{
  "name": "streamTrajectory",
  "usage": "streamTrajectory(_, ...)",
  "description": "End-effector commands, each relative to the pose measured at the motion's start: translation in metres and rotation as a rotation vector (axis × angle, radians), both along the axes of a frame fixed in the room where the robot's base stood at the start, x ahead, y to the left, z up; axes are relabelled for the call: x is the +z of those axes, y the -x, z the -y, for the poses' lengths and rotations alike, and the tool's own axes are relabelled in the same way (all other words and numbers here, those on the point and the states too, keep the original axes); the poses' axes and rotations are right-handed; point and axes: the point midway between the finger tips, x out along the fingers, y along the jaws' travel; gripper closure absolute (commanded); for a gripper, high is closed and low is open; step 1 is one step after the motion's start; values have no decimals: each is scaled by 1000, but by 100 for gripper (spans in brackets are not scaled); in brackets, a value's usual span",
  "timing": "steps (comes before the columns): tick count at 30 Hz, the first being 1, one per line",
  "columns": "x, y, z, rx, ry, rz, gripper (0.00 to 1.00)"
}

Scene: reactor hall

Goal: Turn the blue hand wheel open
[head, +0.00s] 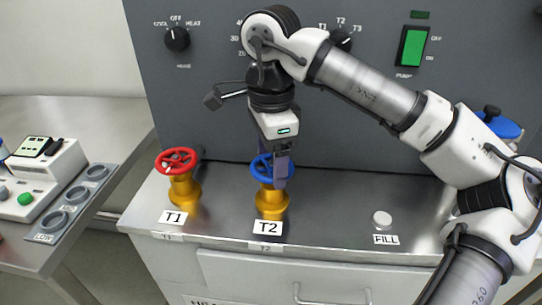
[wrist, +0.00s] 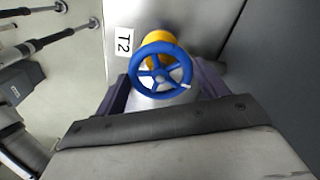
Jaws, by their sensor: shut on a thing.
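The blue hand wheel (head: 259,170) sits on a brass-coloured valve body (head: 271,204) behind the T2 label (head: 267,228) on the steel bench. My gripper (head: 277,170) points down at the wheel from above and hides part of its rim. In the wrist view the blue wheel (wrist: 160,48) lies between the two dark purple fingers of my gripper (wrist: 162,85), which is shut on it. A small white mark shows on the rim at its lower right. The fingertips' exact contact points on the rim are hard to see.
A red hand wheel (head: 176,161) on a similar valve stands left at label T1 (head: 173,217). A round FILL cap (head: 382,220) is to the right. The grey panel (head: 200,90) with knobs and a green switch (head: 412,46) rises behind. The bench between T2 and FILL is clear.

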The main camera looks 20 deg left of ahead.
Motion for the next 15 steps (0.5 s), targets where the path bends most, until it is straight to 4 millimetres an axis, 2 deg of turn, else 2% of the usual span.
streamTrajectory(15, 1, 0, 1, 490, -2, 1, 51)
